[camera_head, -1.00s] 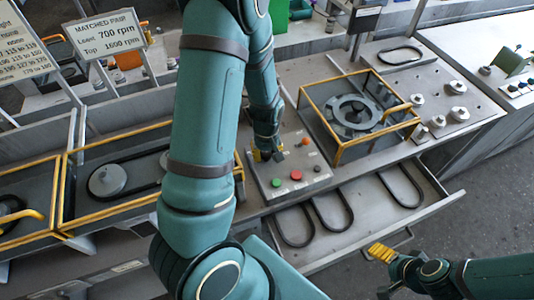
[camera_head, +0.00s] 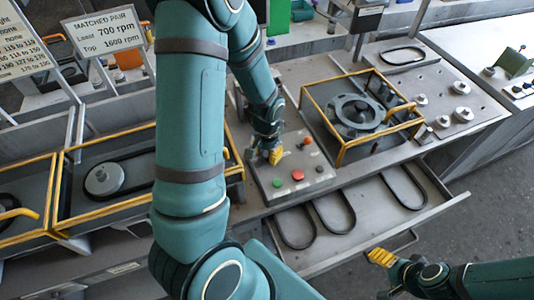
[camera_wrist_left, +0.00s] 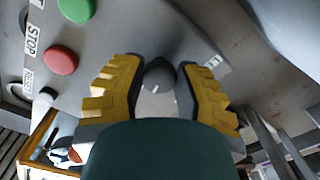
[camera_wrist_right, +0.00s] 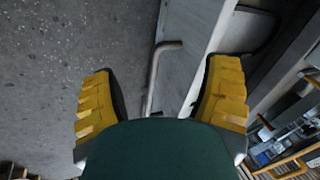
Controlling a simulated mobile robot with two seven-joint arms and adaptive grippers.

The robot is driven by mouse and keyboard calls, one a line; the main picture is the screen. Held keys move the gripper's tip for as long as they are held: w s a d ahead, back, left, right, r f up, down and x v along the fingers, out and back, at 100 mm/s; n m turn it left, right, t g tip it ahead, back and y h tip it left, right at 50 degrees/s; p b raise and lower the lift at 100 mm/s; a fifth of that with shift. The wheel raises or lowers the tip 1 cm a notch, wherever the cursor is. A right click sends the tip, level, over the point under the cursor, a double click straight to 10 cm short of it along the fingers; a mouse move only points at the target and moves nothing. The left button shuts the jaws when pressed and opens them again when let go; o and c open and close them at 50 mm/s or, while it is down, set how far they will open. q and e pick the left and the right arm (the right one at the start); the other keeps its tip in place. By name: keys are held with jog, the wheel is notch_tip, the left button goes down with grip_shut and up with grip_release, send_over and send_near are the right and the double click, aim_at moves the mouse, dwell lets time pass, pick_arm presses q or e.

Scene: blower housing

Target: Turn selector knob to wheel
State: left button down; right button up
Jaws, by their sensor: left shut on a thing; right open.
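The selector knob (camera_wrist_left: 160,75) is dark and round with a small white mark, and it sits on the grey control panel (camera_head: 258,186). My left gripper (camera_wrist_left: 154,83) has its yellow fingers on either side of the knob and is shut on it. In the head view my left gripper (camera_head: 268,156) is low over the panel and hides the knob.
A green button (camera_head: 277,183) and a red button (camera_head: 298,175) sit close to my left gripper. A yellow-edged housing (camera_head: 341,148) with a wheel stands to the right. An open drawer (camera_head: 365,222) holds several black belts. A second housing (camera_head: 62,200) with a pulley is left.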

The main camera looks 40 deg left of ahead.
aim_at(266, 155)
pick_arm(q)
jog(key=shift+s+f+m, duration=0.1)
jog(key=shift+s+m, duration=0.05)
jog(key=shift+m, duration=0.45)
jog(key=c, duration=0.6)
grip_release()
jog(key=shift+r, duration=0.35)
notch_tip(266, 155, up, 12)
jog(key=shift+f, duration=0.25)
jog(key=shift+f, duration=0.1)
